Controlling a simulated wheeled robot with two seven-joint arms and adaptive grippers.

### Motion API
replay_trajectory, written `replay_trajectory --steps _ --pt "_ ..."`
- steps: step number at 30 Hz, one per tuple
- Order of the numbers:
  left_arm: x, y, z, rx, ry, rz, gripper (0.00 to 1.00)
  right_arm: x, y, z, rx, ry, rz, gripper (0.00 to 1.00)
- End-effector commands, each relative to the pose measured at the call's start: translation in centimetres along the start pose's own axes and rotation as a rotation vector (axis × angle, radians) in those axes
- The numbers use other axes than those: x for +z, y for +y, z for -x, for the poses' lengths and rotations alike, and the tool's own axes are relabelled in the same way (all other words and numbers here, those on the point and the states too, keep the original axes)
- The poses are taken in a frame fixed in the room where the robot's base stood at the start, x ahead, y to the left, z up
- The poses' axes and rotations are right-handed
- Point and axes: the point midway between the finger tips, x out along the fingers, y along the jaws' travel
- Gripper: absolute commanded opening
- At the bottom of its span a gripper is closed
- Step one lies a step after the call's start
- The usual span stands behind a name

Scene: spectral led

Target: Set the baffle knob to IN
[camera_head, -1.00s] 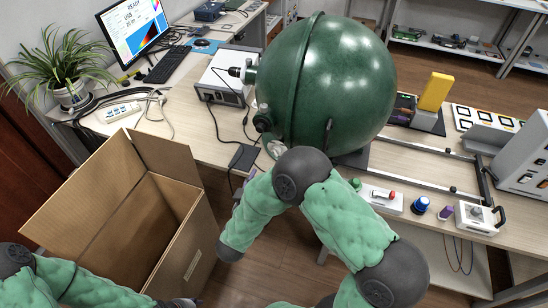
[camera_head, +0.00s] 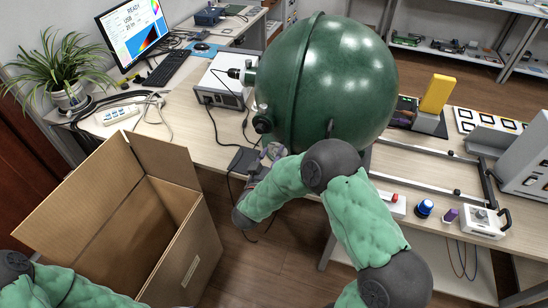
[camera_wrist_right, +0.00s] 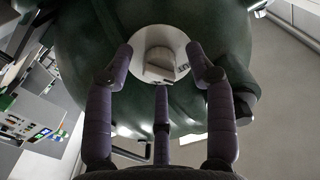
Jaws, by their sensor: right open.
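The baffle knob (camera_wrist_right: 160,57) is a pale grey raised grip on a round light plate, low on the big green sphere (camera_head: 340,75). No clear contact shows. In the head view, my right gripper (camera_head: 262,160) is by the sphere's lower left side, partly hidden by my arm. My left gripper is out of view; only the left arm shows at bottom left.
An open cardboard box (camera_head: 165,225) stands on the floor at left. A grey-white instrument (camera_head: 222,82) with cables sits left of the sphere. A blue knob (camera_head: 424,208) and a white switch box (camera_head: 482,221) are along the bench's right front edge.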

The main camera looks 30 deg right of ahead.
Motion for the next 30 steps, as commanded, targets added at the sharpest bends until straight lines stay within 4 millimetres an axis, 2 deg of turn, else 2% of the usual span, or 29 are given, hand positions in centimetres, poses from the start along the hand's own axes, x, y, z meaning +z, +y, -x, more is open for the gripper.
replay_trajectory --steps 3,4,9,20,30 --pt "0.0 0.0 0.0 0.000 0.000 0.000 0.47 0.0 0.0 0.0 0.000 0.000 0.000 0.55" --pt "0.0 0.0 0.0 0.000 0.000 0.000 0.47 0.0 0.0 0.0 0.000 0.000 0.000 0.50" --pt "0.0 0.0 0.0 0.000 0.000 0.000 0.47 0.0 0.0 0.0 0.000 0.000 0.000 0.02" --pt "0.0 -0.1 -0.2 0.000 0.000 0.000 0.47 0.0 0.0 0.0 0.000 0.002 -0.026 0.00" --pt "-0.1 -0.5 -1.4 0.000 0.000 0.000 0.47 0.0 0.2 0.1 0.000 0.004 -0.221 0.00"
